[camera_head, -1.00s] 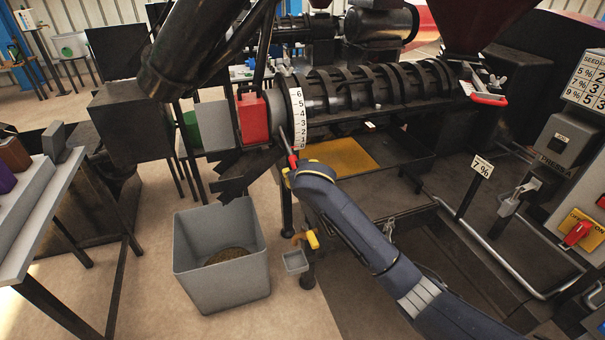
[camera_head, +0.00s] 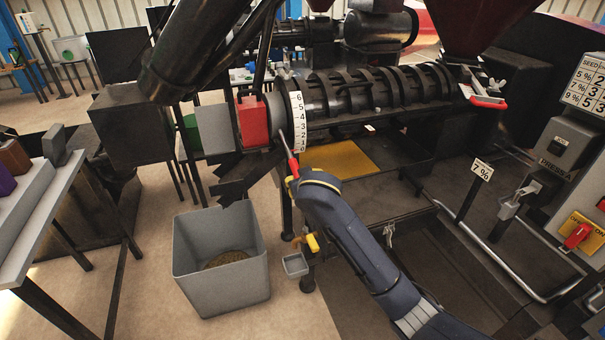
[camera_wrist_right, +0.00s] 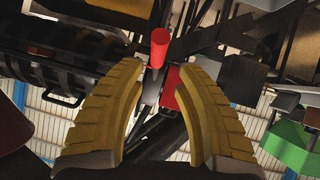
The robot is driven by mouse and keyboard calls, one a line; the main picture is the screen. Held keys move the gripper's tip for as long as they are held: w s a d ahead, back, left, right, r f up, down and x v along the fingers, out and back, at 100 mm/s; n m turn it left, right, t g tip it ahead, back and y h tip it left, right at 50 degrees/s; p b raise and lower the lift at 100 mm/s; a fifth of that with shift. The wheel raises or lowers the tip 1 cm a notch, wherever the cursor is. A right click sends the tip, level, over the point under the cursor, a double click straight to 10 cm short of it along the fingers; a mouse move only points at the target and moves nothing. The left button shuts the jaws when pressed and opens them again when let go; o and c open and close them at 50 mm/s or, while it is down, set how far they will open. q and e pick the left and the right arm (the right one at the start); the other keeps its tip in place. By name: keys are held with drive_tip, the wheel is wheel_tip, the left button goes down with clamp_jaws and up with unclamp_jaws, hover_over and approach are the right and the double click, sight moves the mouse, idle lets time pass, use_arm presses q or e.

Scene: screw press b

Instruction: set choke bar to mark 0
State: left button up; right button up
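The choke bar (camera_head: 291,160) is a thin dark rod with a red grip, sloping down to the right beside the white number scale (camera_head: 298,120). The scale runs from 6 at the top to 0 at the bottom. The rod lies at its lower left part; I cannot tell the exact mark. My right gripper (camera_head: 298,181) is at the bar's lower end. In the right wrist view its yellow fingers (camera_wrist_right: 155,75) are spread, with the red grip (camera_wrist_right: 159,48) between and just beyond the tips, clear of both. My left gripper is not in view.
A red block (camera_head: 252,121) sits left of the scale, and the ribbed press barrel (camera_head: 375,90) extends right. A grey bin (camera_head: 222,285) with brown material stands below. A yellow tray (camera_head: 345,160) lies under the barrel. A 7 % sign (camera_head: 481,169) stands at right.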

drive_tip(key=shift+m+g+y, duration=0.3)
drive_tip(key=shift+m+g, duration=0.1)
drive_tip(key=shift+m, duration=0.4)
drive_tip(key=s+d+f, duration=0.1)
drive_tip(key=f, duration=0.4)
drive_tip(key=s+d+f, duration=0.1)
drive_tip(key=f, duration=0.1)
drive_tip(key=shift+s+d+f, duration=0.15)
drive_tip(key=shift+s+d, duration=0.15)
drive_tip(key=shift+s, duration=0.05)
clamp_jaws()
wheel_tip(320, 180, up, 10)
drive_tip(key=w+d+f+t+y, duration=0.1)
drive_tip(key=d+t+y, duration=0.1)
drive_tip(key=t+y, duration=0.35)
drive_tip(key=shift+m+t+h, duration=0.3)
drive_tip(key=shift+t+h, duration=0.25)
drive_tip(key=shift+h, duration=0.1)
drive_tip(key=x, duration=0.7)
drive_tip(key=f+x, duration=0.1)
drive_tip(key=x, duration=0.2)
drive_tip(key=shift+w+a, duration=0.15)
drive_tip(key=shift+w, duration=0.05)
drive_tip(key=shift+w+a+f, duration=0.1)
drive_tip(key=shift+a+f, duration=0.05)
drive_tip(key=shift+f, duration=0.4)
drive_tip(key=shift+w+a+f, duration=0.1)
drive_tip(key=shift+f, duration=0.45)
